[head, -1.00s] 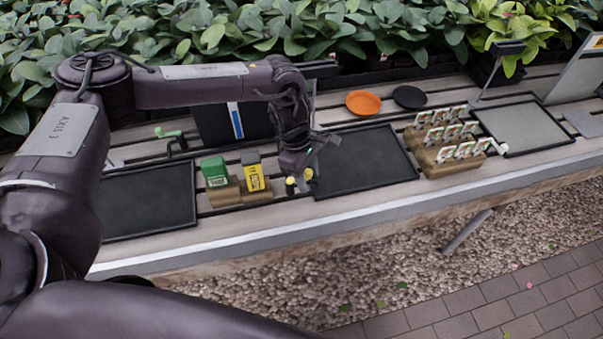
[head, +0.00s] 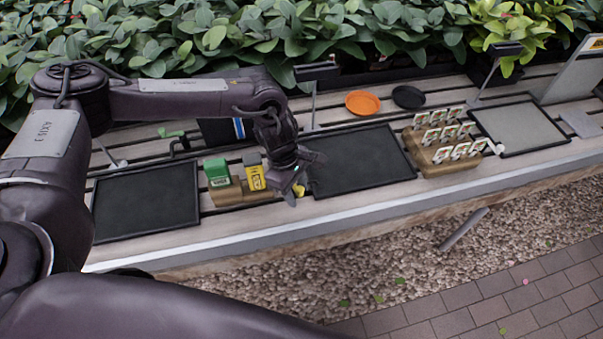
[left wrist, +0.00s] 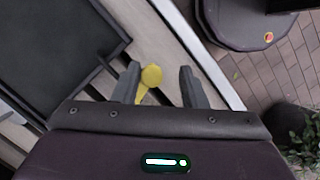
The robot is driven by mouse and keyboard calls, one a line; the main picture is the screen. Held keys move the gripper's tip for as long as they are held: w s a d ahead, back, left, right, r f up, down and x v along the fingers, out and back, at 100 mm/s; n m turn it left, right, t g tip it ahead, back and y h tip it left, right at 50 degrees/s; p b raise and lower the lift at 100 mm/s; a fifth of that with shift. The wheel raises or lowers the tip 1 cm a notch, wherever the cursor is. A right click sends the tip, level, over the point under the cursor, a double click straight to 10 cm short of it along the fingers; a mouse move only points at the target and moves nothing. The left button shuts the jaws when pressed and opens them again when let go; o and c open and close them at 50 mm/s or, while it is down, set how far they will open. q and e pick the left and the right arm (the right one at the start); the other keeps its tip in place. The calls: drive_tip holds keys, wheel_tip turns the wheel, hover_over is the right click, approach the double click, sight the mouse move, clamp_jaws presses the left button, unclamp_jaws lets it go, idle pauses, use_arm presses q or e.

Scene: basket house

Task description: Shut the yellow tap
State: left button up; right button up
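The yellow tap shows in the left wrist view as a round yellow knob (left wrist: 151,76) with a short yellow stalk below it. My left gripper (left wrist: 160,84) is open, and the knob is between its fingers, nearer the left finger. I cannot tell whether that finger touches it. In the head view my left gripper (head: 292,197) is low over the front of the slatted table, and only a small bit of yellow (head: 301,190) shows beside it. The rest of the tap is hidden by the gripper. My right gripper is not in view.
A wooden block holding a green card box (head: 217,172) and a yellow card box (head: 256,178) stands just left of the gripper. A black tray (head: 361,185) lies to the right. A card rack (head: 447,168) stands farther right.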

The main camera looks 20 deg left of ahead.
use_arm(q)
drive_tip(key=shift+s+a, duration=0.1)
drive_tip(key=shift+s, duration=0.6)
drive_tip(key=shift+w, duration=0.35)
wheel_tip(320, 180, up, 7)
drive_tip(key=p, duration=0.3)
drive_tip(key=shift+p, duration=0.4)
drive_tip(key=shift+s, duration=0.1)
